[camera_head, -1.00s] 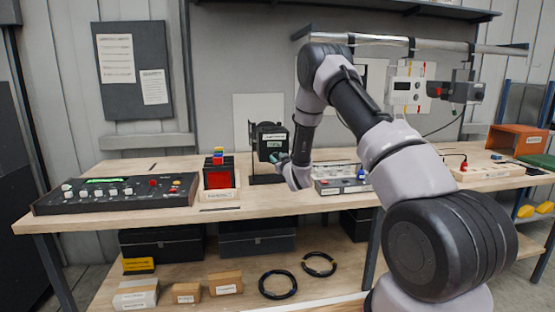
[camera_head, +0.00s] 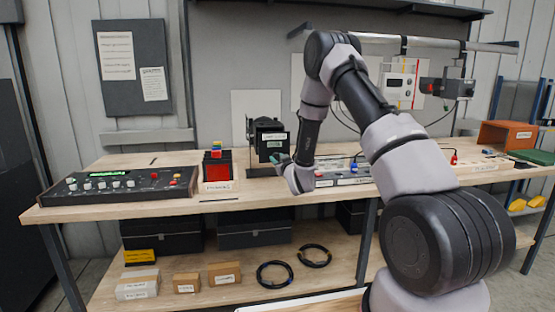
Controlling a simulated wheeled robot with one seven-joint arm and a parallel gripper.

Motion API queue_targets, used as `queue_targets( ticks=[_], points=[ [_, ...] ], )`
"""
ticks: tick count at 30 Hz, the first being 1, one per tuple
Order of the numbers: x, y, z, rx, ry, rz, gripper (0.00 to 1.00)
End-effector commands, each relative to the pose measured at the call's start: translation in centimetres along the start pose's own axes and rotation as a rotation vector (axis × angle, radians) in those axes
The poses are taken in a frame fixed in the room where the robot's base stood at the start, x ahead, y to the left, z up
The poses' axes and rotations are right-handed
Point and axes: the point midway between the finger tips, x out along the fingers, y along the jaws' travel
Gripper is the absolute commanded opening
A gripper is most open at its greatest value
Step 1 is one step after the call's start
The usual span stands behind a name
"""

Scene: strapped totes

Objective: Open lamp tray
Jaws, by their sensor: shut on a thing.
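A black lamp housing (camera_head: 268,126) with pale labels on its front stands upright at the middle back of the workbench. I take its lower front to be the lamp tray (camera_head: 273,145); how far out it is cannot be told at this size. My gripper (camera_head: 280,159) is at the lower right front of the housing, with teal fingertips pointing at it. The jaws are shut on a small part there, likely the tray's handle, which the fingers and wrist hide.
A control console (camera_head: 120,186) and a red-and-black bin (camera_head: 217,167) stand left on the workbench (camera_head: 130,208). A grey switch panel (camera_head: 345,180) lies right of my wrist, partly hidden by my arm. An orange bin (camera_head: 505,134) stands far right.

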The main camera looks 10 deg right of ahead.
Motion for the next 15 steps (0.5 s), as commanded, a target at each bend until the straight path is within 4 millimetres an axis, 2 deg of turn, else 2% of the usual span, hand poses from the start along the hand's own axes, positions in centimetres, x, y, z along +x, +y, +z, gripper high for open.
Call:
queue_targets(
  ticks=[4,5,6,7,15],
  points=[
    [0.01,-0.08,0.0,0.0,0.0,-0.002,0.0],
    [0.01,-0.07,0.0,0.0,0.0,-0.002,0.5],
    [0.02,-0.07,0.0,0.0,0.0,-0.001,0.65],
    [0.02,-0.07,0.0,0.0,0.0,-0.001,0.68],
    [0.01,-0.03,0.0,0.0,0.0,-0.001,0.68]
  ],
)
